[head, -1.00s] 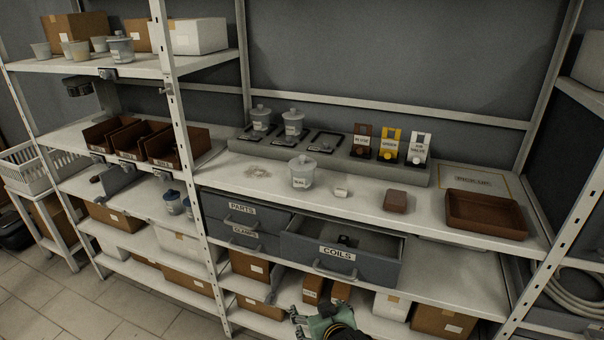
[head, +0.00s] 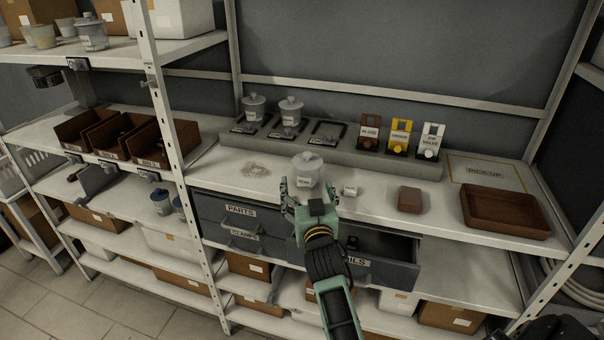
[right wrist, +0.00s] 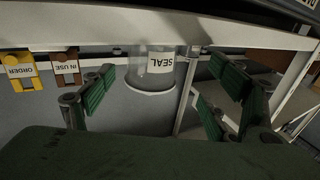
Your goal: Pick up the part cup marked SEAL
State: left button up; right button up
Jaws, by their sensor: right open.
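The part cup marked SEAL (head: 307,172) is a pale grey, lidded cup standing upright on the white worktop. In the right wrist view the cup (right wrist: 153,72) appears upside down with its SEAL label readable, and it lies between my two fingers in the picture. My right gripper (head: 308,194) is open and empty, just in front of the cup at the worktop's front edge. Its green-padded fingers show wide apart in the right wrist view (right wrist: 158,95). I cannot tell whether the fingers overlap the cup's sides. My left gripper is not in view.
The COILS drawer (head: 390,275) is pulled out below my right arm. A small white block (head: 350,190), a brown block (head: 410,199) and a brown tray (head: 505,212) lie to the right. A shelf post (head: 165,130) stands left.

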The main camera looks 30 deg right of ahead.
aim_at(309, 176)
jog(key=shift+w+d+r+p, duration=0.35)
jog(key=shift+d+r, duration=0.1)
jog(key=shift+d, duration=0.1)
jog(key=p+x, duration=0.1)
jog(key=x, duration=0.1)
jog(key=shift+w+d+r, duration=0.15)
jog(key=shift+w+d, duration=0.05)
jog(key=shift+d, duration=0.15)
jog(key=shift+w+d+f, duration=0.15)
jog(key=shift+w, duration=0.25)
jog(key=shift+w+d+f, duration=0.15)
jog(key=shift+w+d, duration=0.05)
jog(key=shift+w, duration=0.35)
jog(key=shift+c, duration=1.2)
jog(key=c, duration=1)
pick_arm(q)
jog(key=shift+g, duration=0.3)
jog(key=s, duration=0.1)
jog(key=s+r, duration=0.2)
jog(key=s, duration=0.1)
pick_arm(e)
jog(key=shift+c, duration=0.4)
